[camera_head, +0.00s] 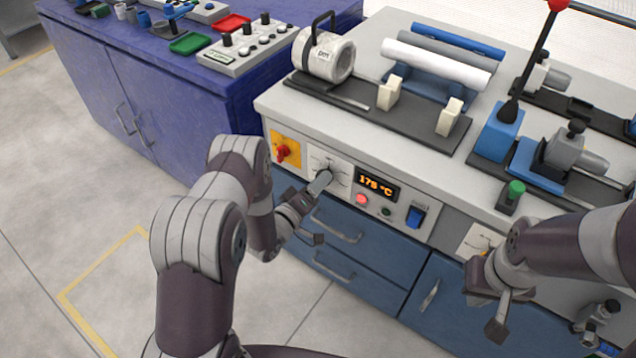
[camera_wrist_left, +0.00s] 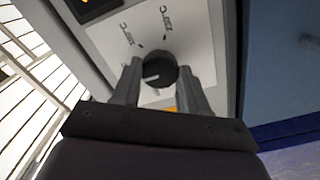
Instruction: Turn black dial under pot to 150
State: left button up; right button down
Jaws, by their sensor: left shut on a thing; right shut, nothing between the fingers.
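The black dial (camera_wrist_left: 158,70) sits on a light panel (camera_wrist_left: 198,88) with printed temperature marks too blurred to read fully. A pale line shows on the dial's face. My left gripper (camera_wrist_left: 158,72) has its fingers on either side of the dial and is shut on it. In the head view, my left gripper (camera_head: 321,183) reaches the dial panel (camera_head: 342,166) and mostly hides the dial. The orange display (camera_head: 376,186) right of it appears to read 175 °C. My right gripper (camera_head: 497,325) is shut and empty, in front of the cabinet at the lower right.
A red knob on a yellow plate (camera_head: 286,152) is left of the dial. A lit red button (camera_head: 362,199) and blue switch (camera_head: 415,216) are to its right.

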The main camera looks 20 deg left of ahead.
dwell(0.4)
pick_arm(q)
jog(key=o, duration=1.1)
jog(key=shift+c, duration=0.2)
jog(key=p+v, duration=0.1)
jog(key=v, duration=1.2)
jog(key=shift+w, duration=0.1)
